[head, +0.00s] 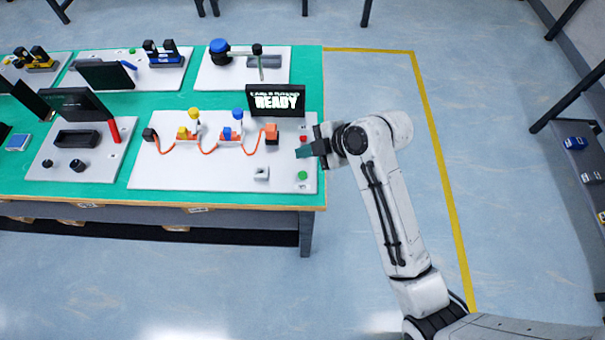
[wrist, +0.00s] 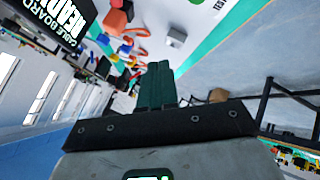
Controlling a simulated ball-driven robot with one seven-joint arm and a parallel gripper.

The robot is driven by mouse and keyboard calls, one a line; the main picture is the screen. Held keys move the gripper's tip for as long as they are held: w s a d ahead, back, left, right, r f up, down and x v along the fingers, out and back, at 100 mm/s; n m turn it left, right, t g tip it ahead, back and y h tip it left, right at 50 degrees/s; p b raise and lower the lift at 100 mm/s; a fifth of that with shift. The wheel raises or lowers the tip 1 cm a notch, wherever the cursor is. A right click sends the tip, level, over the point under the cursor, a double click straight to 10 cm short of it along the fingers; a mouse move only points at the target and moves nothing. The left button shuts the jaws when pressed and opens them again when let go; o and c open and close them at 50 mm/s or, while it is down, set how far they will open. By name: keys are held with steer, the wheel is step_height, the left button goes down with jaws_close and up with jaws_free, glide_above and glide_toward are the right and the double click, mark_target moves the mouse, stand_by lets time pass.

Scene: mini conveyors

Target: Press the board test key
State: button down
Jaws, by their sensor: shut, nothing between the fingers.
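The cable board (head: 200,180) is a pale panel at the right end of the green table. A round green key (head: 302,175) sits near its front right corner. The same green key shows at the top edge of the wrist view (wrist: 195,2), beside a label that reads TEST. A red button (head: 303,138) lies farther back on the same side. My gripper (head: 303,152) is shut and empty, its dark green fingertips over the board's right edge between the two buttons. The shut fingers fill the middle of the wrist view (wrist: 160,80). They appear apart from the green key.
A black screen (head: 275,100) reading READY stands behind the board. Orange cables (head: 208,150) link blocks on the board, and a small grey block (head: 262,173) is left of the green key. Other panels fill the table's left.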

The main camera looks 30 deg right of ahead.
mark_target(306, 176)
steer(key=shift+f+b, duration=2.95)
steer(key=shift+f, duration=0.95)
steer(key=shift+f, duration=0.1)
steer(key=shift+f, duration=0.3)
steer(key=shift+f+b, duration=0.4)
steer(key=shift+b, duration=0.05)
steer(key=shift+r, duration=0.1)
steer(key=shift+r+p, duration=0.7)
steer(key=shift+p, duration=0.05)
step_height(306, 176, up, 5)
steer(key=p, duration=0.4)
